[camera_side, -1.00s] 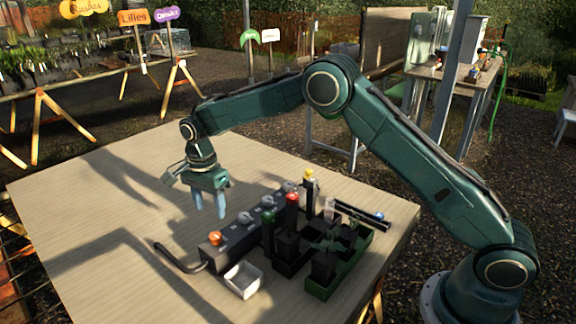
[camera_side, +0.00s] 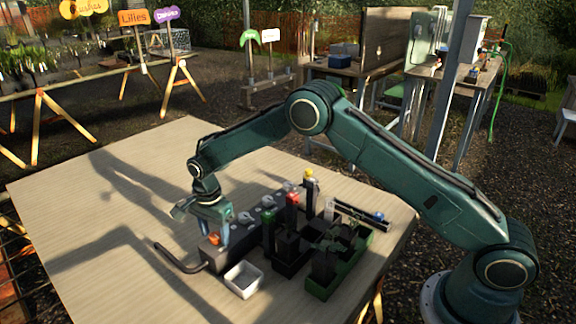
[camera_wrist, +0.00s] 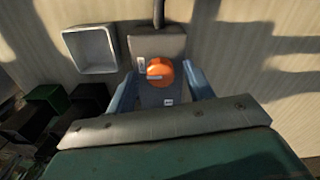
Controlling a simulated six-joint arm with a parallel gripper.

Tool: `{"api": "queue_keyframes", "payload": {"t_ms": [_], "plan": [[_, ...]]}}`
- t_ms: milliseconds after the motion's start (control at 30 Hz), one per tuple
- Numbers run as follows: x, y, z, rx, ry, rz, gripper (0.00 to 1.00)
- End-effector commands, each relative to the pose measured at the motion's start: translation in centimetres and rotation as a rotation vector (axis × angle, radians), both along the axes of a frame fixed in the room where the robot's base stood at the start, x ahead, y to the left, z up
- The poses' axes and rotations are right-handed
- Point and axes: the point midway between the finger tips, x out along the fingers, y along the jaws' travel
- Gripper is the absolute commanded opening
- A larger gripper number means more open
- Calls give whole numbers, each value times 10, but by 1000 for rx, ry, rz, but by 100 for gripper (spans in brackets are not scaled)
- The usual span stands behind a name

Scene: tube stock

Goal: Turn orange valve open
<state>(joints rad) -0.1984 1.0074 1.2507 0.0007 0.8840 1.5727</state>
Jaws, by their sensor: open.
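The orange valve (camera_side: 214,239) is a round knob at the near left end of a dark grey manifold block (camera_side: 214,259). In the wrist view the orange valve (camera_wrist: 159,71) sits between the two blue fingers of my gripper (camera_wrist: 160,83), with a gap on each side. My gripper (camera_side: 213,238) points down over the valve in the side view, its fingers astride or very near the knob. It is open and holds nothing. In the side view the fingers hide part of the knob. Small pale labels show on the block beside the knob, too small to read.
A white square tray (camera_side: 243,280) stands close by the block. Black holders carry tubes with green (camera_side: 268,215), red (camera_side: 292,198) and yellow (camera_side: 309,173) tops. A green crate (camera_side: 322,290) is at the right. A dark hose (camera_side: 178,261) leaves the block's end. The table's left side is clear.

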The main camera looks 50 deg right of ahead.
Motion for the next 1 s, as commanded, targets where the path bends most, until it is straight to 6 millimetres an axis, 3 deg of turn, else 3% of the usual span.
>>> {"api": "queue_keyframes", "payload": {"t_ms": [67, 200, 300, 667, 1000], "plan": [[0, 0, 0, 0, 0, 0, 50], [0, 0, 0, 0, 0, 0, 23], [0, 0, 0, 0, 0, 0, 7], [0, 0, 1, 0, 1, 37, 8], [0, 0, 1, 1, 0, 220, 8]]}}
